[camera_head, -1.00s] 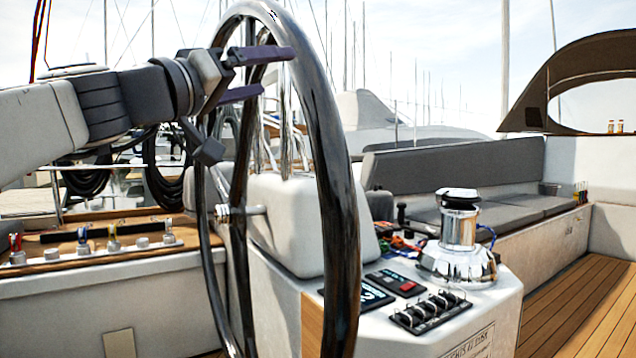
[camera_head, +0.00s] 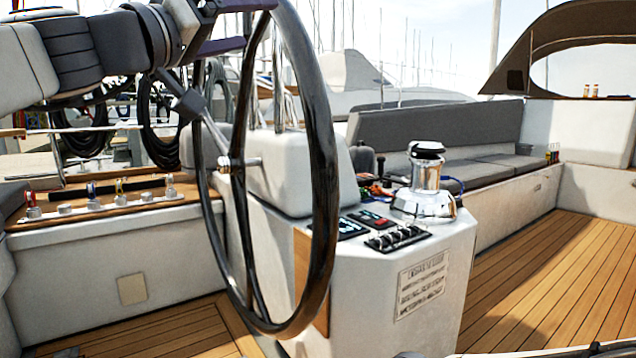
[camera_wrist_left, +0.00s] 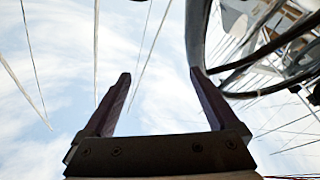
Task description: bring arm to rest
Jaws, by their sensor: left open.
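My left arm comes in from the upper left of the head view. Its gripper (camera_head: 260,22) is open at the top edge, beside the upper part of the steering wheel (camera_head: 322,160), with the finger ends overlapping the wheel in the picture. In the left wrist view the two dark fingers (camera_wrist_left: 160,73) stand apart with only sky and masts between them. The dark wheel rim (camera_wrist_left: 194,35) passes by the right fingertip there; I cannot tell whether they touch.
Behind the wheel stands a white pedestal (camera_head: 400,290) with switches and a chrome winch (camera_head: 424,185). A grey-cushioned bench (camera_head: 440,135) is at the back. A ledge with rope clutches (camera_head: 120,205) lies below my left arm. The wooden deck at right (camera_head: 550,270) is clear.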

